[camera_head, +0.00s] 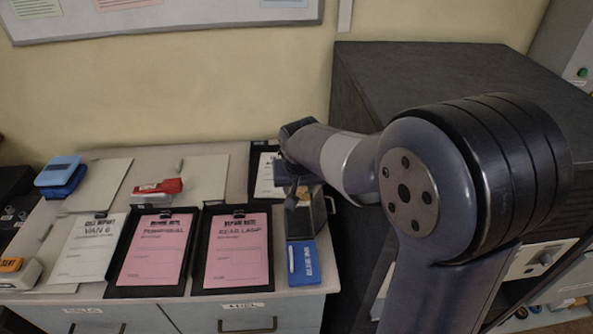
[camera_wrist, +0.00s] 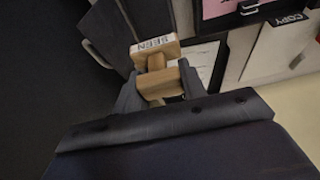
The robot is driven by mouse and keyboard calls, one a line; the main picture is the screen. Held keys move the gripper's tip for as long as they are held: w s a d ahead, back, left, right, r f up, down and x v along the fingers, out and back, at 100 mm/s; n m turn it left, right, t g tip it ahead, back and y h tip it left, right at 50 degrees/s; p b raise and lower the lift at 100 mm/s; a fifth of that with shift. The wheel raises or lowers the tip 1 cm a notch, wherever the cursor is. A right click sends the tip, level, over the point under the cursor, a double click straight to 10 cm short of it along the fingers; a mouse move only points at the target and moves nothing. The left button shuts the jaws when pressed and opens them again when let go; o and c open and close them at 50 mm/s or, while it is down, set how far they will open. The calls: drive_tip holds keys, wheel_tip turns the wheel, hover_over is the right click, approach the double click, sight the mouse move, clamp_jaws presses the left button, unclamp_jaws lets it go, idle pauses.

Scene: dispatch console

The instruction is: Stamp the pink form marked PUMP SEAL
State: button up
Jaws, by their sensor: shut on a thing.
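The pink form whose blurred heading seems to read PUMP SEAL (camera_head: 153,252) lies on a black clipboard (camera_head: 117,262) on the counter. A second pink form headed REAR LAMP (camera_head: 237,250) lies on the clipboard to its right. My gripper (camera_head: 299,192) is at the counter's right end, right of both pink forms. It is shut on a wooden stamp (camera_wrist: 157,68) whose label reads SEEN in the wrist view. The stamp's inking face is not clearly visible. In the head view my arm hides part of the stamp.
A dark box (camera_head: 312,222) stands below my gripper, with a blue box (camera_head: 302,264) in front. A white VAN 6 form (camera_head: 88,250) lies left of the pink ones. A red-topped item (camera_head: 158,187) sits behind the pump form. A tall dark cabinet (camera_head: 365,90) stands right.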

drive_tip(key=shift+f+b, duration=2.2)
drive_tip(key=shift+f, duration=0.75)
drive_tip(key=shift+s+f+b, duration=0.1)
drive_tip(key=shift+f+b, duration=0.4)
drive_tip(key=shift+f, duration=0.1)
drive_tip(key=shift+r, duration=0.1)
drive_tip(key=shift+r+p, duration=2.6)
drive_tip(key=shift+r, duration=0.95)
drive_tip(key=shift+f, duration=0.1)
